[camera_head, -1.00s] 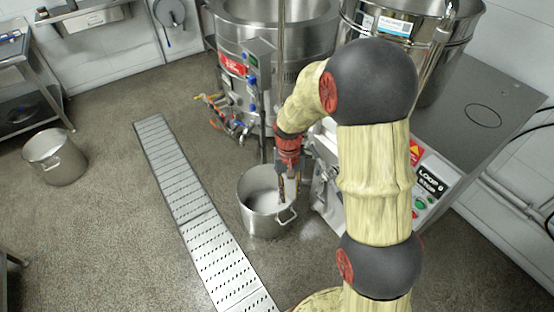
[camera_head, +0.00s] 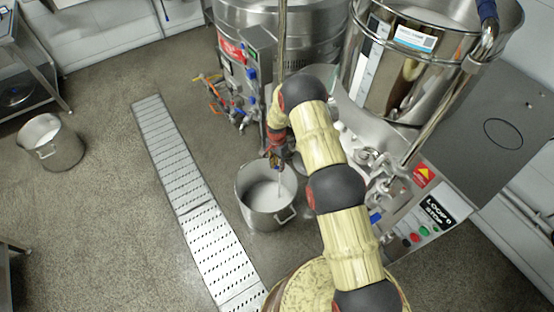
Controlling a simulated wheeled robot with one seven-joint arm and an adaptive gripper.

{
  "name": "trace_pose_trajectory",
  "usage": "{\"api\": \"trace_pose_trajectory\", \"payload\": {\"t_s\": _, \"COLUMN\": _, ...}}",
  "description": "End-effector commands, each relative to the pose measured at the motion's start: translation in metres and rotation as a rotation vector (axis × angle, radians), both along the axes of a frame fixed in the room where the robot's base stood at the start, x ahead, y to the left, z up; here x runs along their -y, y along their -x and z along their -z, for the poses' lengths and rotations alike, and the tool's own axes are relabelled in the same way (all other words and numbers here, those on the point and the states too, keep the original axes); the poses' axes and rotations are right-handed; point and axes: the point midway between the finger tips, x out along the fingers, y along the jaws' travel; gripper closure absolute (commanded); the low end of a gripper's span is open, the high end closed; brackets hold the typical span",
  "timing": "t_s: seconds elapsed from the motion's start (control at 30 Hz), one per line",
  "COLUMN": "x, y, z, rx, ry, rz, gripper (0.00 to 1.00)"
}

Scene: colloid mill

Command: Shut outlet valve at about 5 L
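A steel pot (camera_head: 246,207) stands on the floor beside the mill, with white liquid (camera_head: 266,192) in it. A thin pale stream (camera_head: 279,184) appears to run down into it from near my gripper. My gripper (camera_head: 275,162) is small in the view, just above the pot's back rim, at the end of my arm. Its fingers are too small and dark to read. The outlet valve cannot be made out and may be hidden by my gripper or arm. The mill's steel hopper (camera_head: 392,85) rises at the right. I see no readable litre marks on the pot.
A second steel pot (camera_head: 60,152) with white contents stands at the left. A perforated drain cover (camera_head: 180,170) crosses the floor. A jacketed vessel with pipes and colored valves (camera_head: 240,105) stands behind. The Loop/Stop button panel (camera_head: 425,222) is right of my arm.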

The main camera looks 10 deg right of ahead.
Motion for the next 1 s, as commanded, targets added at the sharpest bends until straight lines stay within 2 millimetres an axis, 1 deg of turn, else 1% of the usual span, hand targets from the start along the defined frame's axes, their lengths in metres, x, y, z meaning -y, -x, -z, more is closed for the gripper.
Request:
{"api": "trace_pose_trajectory", "payload": {"t_s": 0.03, "x": 0.0, "y": -0.015, "z": -0.005, "rx": 0.033, "ry": 0.003, "rz": 0.052, "gripper": 0.74}}
{"api": "trace_pose_trajectory", "payload": {"t_s": 0.1, "x": -0.001, "y": -0.024, "z": -0.007, "rx": 0.055, "ry": 0.006, "rz": 0.119, "gripper": 0.74}}
{"api": "trace_pose_trajectory", "payload": {"t_s": 0.23, "x": -0.001, "y": -0.028, "z": -0.007, "rx": 0.073, "ry": 0.008, "rz": 0.213, "gripper": 0.74}}
{"api": "trace_pose_trajectory", "payload": {"t_s": 0.37, "x": 0.0, "y": -0.029, "z": -0.005, "rx": 0.074, "ry": 0.01, "rz": 0.26, "gripper": 0.74}}
{"api": "trace_pose_trajectory", "payload": {"t_s": 0.47, "x": 0.0, "y": -0.028, "z": 0.005, "rx": 0.072, "ry": 0.011, "rz": 0.266, "gripper": 0.74}}
{"api": "trace_pose_trajectory", "payload": {"t_s": 0.8, "x": 0.0, "y": -0.027, "z": 0.055, "rx": 0.073, "ry": 0.01, "rz": 0.263, "gripper": 0.74}}
{"api": "trace_pose_trajectory", "payload": {"t_s": 0.9, "x": -0.001, "y": -0.028, "z": 0.064, "rx": 0.074, "ry": 0.01, "rz": 0.263, "gripper": 0.74}}
{"api": "trace_pose_trajectory", "payload": {"t_s": 1.0, "x": -0.001, "y": -0.028, "z": 0.069, "rx": 0.074, "ry": 0.011, "rz": 0.263, "gripper": 0.74}}
